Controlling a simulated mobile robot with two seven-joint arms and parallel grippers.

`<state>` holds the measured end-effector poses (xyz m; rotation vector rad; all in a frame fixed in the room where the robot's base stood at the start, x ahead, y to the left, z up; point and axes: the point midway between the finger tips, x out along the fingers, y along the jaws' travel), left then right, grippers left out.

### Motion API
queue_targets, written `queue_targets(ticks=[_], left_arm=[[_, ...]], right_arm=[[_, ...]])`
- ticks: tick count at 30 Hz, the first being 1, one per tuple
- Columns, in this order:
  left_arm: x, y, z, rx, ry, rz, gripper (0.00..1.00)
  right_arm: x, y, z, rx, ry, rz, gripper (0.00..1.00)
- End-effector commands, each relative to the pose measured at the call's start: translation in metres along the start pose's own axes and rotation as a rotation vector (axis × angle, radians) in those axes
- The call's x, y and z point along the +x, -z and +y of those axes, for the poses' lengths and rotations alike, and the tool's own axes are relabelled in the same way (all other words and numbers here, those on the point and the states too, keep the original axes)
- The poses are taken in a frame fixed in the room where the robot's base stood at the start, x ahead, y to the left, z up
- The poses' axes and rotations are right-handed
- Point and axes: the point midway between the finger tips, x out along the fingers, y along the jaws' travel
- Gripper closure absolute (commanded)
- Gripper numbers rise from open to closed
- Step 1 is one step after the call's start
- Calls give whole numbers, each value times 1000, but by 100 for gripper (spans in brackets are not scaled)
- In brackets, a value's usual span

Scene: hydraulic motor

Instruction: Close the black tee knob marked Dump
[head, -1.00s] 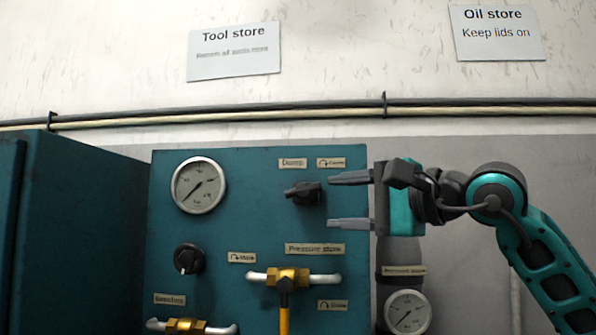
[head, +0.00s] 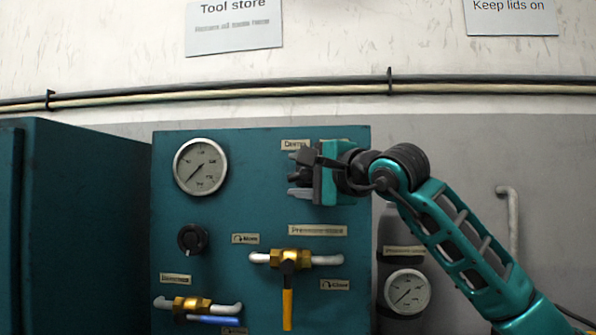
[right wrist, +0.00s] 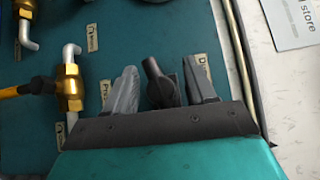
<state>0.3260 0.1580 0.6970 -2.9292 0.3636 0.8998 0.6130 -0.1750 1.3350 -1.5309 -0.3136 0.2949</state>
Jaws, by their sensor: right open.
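The black tee knob (right wrist: 161,84) under the Dump label (head: 294,145) is on the teal panel (head: 240,215). In the right wrist view it stands between the two grey fingers of my right gripper (right wrist: 159,66), with a gap visible on either side. My right gripper (head: 297,175) is open in front of the panel, one finger above the other, and hides most of the knob in the head view. Whether a finger touches the knob I cannot tell. My left gripper is not in view.
A round gauge (head: 201,167) and a smaller black knob (head: 193,239) are left on the panel. A brass valve with a yellow handle (head: 287,309) sits below my gripper. A brass valve with a blue handle (head: 213,320) is lower left. Another gauge (head: 406,292) stands at right.

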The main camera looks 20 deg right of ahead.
Motion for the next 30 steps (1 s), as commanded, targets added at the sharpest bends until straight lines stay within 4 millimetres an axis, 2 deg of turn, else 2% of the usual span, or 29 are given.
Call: queue_targets(ticks=[4, 13, 30], left_arm=[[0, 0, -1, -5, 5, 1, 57], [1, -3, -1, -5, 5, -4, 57], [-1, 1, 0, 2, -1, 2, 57]], right_arm=[[10, 0, 0, 0, 0, 0, 45], [12, 0, 0, -1, 0, 0, 45], [12, 0, 1, 0, -1, -1, 97]])
